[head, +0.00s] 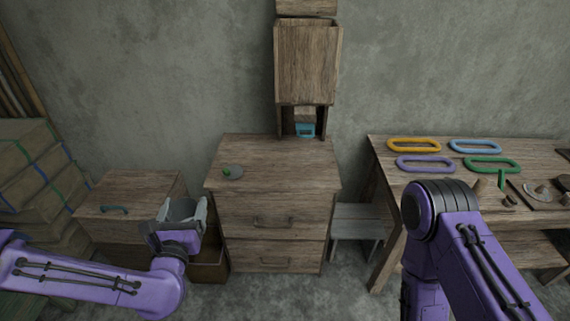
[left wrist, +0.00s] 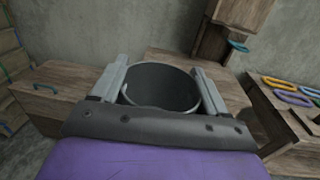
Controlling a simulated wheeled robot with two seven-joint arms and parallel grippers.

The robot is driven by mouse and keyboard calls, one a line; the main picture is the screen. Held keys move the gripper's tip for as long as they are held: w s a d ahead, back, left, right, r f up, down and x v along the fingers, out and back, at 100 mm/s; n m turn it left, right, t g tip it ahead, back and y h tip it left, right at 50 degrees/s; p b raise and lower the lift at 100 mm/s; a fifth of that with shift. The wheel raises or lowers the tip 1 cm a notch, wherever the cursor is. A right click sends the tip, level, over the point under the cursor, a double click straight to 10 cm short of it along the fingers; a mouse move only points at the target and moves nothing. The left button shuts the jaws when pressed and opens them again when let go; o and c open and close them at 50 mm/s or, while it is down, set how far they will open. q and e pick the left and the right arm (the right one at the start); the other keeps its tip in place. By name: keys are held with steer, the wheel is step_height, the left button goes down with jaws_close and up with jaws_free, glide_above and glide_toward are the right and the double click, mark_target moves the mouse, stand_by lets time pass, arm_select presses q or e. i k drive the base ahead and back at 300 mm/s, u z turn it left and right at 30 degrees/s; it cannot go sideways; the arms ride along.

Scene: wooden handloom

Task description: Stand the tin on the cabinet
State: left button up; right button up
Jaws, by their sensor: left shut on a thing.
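My left gripper (head: 182,212) is shut on a grey, open-topped tin (left wrist: 162,86). In the left wrist view the tin sits between the two fingers, its rim facing up, and looks empty inside. In the head view it is held in front of the left side of the wooden cabinet with drawers (head: 274,207), apart from its top.
A low wooden chest (head: 130,187) with a blue handle stands left of the cabinet. A wooden chute (head: 306,65) rises behind the cabinet top. A grey stool (head: 357,220) stands to its right, then a workbench (head: 385,162) with coloured rings and small parts.

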mark_target(255, 164)
steer(key=z, duration=0.65)
steer(key=i, duration=1)
